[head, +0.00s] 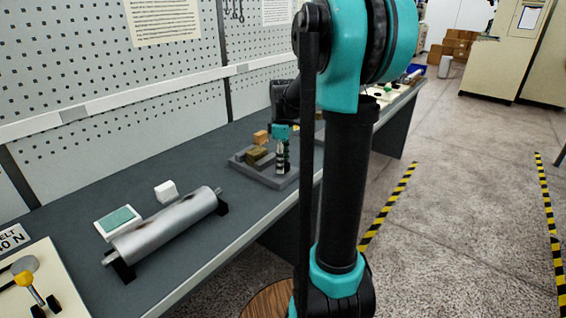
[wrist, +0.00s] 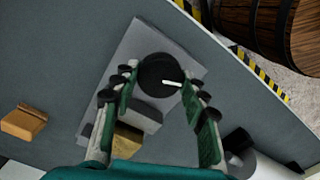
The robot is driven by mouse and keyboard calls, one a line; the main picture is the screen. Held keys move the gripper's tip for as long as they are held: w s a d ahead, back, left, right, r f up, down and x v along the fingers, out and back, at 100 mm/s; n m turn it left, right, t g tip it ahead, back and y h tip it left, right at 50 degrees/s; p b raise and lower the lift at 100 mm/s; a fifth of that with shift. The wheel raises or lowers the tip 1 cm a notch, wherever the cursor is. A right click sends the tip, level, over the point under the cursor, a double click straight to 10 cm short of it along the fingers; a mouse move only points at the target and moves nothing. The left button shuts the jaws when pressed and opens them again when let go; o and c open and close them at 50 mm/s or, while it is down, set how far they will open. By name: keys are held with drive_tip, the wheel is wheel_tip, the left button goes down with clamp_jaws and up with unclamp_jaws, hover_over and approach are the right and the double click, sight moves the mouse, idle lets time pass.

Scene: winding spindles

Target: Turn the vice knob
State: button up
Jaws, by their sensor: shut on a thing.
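The vice knob (wrist: 157,72) is round and black with a white pointer mark, and shows in the wrist view. My gripper (wrist: 160,82) has its two green-and-black fingers on either side of it, shut on it. The vice has a grey base plate (wrist: 140,40), a grey jaw block (wrist: 140,113) and an olive-yellow block (wrist: 127,138) beside it. In the head view, my gripper (head: 283,165) points down over the right part of the base plate (head: 240,162), and I cannot make out the knob there.
An orange-brown block (wrist: 23,121) lies near the vice. A silver roller (head: 165,230) rests on black supports on the grey bench, with a white block (head: 166,191) and a green-topped tray (head: 118,221) behind it. A wooden barrel (wrist: 275,30) stands beyond the bench's front edge.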

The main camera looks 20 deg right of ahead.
drive_tip(key=m, duration=1.5)
drive_tip(key=shift+m, duration=0.3)
drive_tip(key=m, duration=0.3)
drive_tip(key=shift+m, duration=0.3)
drive_tip(key=m, duration=0.8)
drive_tip(key=shift+m, duration=1.8)
